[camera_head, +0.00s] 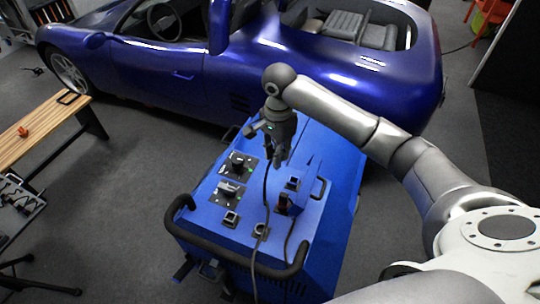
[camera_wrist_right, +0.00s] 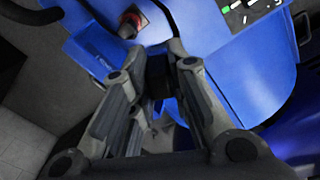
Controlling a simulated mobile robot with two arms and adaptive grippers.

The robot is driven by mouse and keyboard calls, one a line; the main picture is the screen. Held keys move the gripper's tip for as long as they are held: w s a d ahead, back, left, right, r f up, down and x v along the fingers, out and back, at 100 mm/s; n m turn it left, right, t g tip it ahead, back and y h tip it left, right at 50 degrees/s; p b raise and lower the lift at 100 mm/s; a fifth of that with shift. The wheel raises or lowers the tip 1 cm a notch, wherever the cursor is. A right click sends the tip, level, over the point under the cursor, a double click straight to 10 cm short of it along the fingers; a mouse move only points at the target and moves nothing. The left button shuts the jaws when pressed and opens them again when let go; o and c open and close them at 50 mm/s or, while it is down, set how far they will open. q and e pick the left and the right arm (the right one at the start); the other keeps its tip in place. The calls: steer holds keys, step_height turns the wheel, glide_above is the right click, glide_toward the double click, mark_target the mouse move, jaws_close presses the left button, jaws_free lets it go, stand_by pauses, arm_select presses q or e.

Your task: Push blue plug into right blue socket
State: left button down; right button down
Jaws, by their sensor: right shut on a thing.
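My right gripper (camera_head: 279,158) is above the top of the blue cart, pointing down. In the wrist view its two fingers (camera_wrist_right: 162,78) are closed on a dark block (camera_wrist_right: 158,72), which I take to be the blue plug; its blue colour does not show. A black cable runs down from near the gripper to the cart's front. Small square sockets show on the cart's top: one at the right (camera_head: 292,184), one at the front left (camera_head: 231,219) and one at the front middle (camera_head: 260,230). Their colours are too small to tell. My left gripper is out of view.
A dark and red plug-like part (camera_head: 285,204) with its own cable stands on the cart (camera_head: 213,250). A blue car (camera_head: 200,75) stands behind.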

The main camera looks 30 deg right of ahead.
steer(key=shift+d+n+b, duration=0.75)
steer(key=shift+d+n, duration=1.75)
steer(key=shift+d, duration=0.9)
step_height(320, 180, down, 11)
steer(key=b, duration=0.9)
steer(key=shift+w, duration=0.45)
steer(key=shift+d, duration=0.1)
steer(key=shift+f+b, duration=0.2)
steer(key=shift+b, duration=0.3)
steer(key=shift+f+b, duration=1.15)
steer(key=shift+f, duration=0.1)
steer(key=c, duration=1.3)
jaws_free()
